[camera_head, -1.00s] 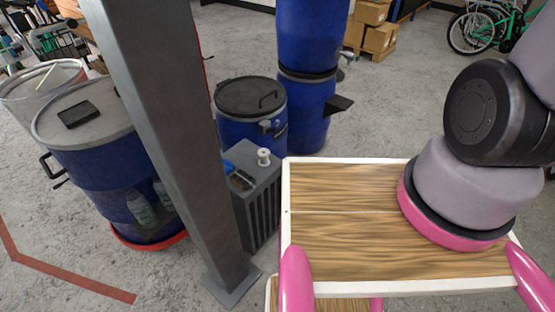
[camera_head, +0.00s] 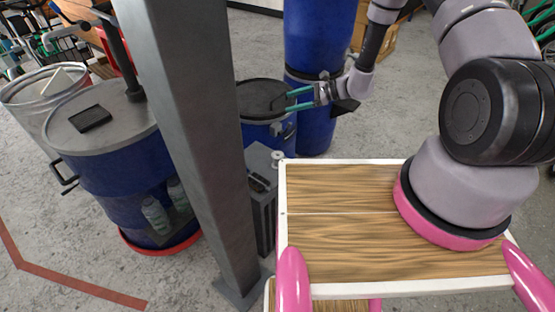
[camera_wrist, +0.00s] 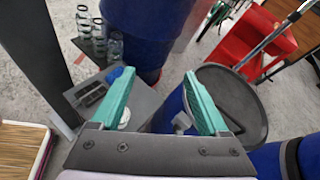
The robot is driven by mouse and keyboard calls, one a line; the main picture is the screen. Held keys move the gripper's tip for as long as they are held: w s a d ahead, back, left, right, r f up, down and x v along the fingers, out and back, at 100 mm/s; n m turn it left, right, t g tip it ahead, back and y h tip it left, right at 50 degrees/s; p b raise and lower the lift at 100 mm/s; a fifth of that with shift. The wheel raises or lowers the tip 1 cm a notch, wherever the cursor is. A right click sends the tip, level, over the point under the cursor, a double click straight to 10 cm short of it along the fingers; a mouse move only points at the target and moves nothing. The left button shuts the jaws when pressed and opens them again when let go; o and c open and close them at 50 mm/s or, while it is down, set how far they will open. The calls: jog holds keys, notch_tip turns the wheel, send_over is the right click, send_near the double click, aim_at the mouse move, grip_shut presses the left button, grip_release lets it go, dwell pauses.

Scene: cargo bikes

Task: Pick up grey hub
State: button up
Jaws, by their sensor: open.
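The pale grey hub (camera_head: 277,157), a small spool shape, stands upright on top of the dark grey ribbed cabinet (camera_head: 264,212), just left of my wooden deck. In the wrist view the hub (camera_wrist: 124,118) shows beside the left finger, which partly covers it. My gripper (camera_head: 290,100) has teal fingers, is open and empty, and points left, well above the hub in the head view. In the wrist view my gripper (camera_wrist: 160,76) spans the gap between cabinet and drum.
A lidded blue drum (camera_head: 266,100) stands behind the cabinet, near my gripper. A grey steel post (camera_head: 195,150) rises left of the cabinet. A dark item (camera_wrist: 92,94) and a blue item (camera_wrist: 114,74) lie on the cabinet top. Glass bottles (camera_wrist: 98,35) stand beyond it.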

aim_at(272, 164)
jog(key=s+f+m+t, duration=0.1)
jog(key=s+f+m, duration=0.1)
jog(key=f, duration=0.5)
jog(key=s+f+m+t, duration=0.1)
jog(key=s+f, duration=0.1)
jog(key=f, duration=0.5)
jog(key=s+f+m+t, duration=0.1)
jog(key=s+f+m, duration=0.1)
jog(key=f, duration=0.6)
jog(key=shift+d+m+h, duration=0.3)
jog(key=shift+d+h, duration=0.1)
jog(key=x, duration=0.4)
jog(key=shift+a+f, duration=0.2)
jog(key=shift+f, duration=0.1)
jog(key=shift+x, duration=3.05)
jog(key=shift+w, duration=0.1)
grip_shut()
